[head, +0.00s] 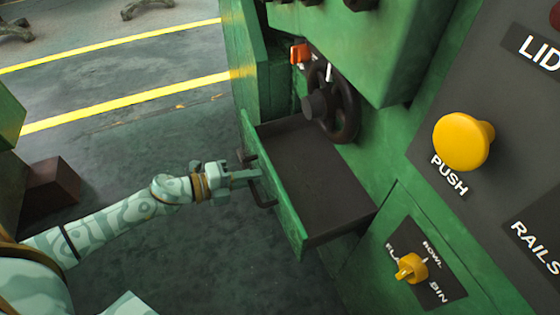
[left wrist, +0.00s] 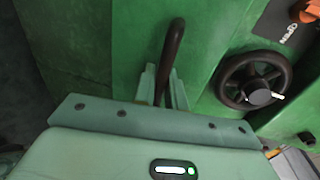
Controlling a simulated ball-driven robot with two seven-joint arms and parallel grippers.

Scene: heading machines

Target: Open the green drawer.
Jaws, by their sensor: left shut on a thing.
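The green drawer (head: 284,203) stands pulled out of the green machine in the head view, and its dark, empty inside shows. Its dark bar handle (head: 262,194) is on the front panel. My left gripper (head: 252,176) is at this handle, with the arm coming in from the left. In the left wrist view the handle (left wrist: 173,52) rises between the two pale fingers of the gripper (left wrist: 162,88), which are shut on it. My right gripper is not in view.
A black handwheel (head: 333,105) is on the machine just behind the drawer. A yellow push button (head: 463,141) and a yellow knob (head: 411,268) are on the panels at right. A brown block (head: 52,187) is at left. Floor left of the drawer is clear.

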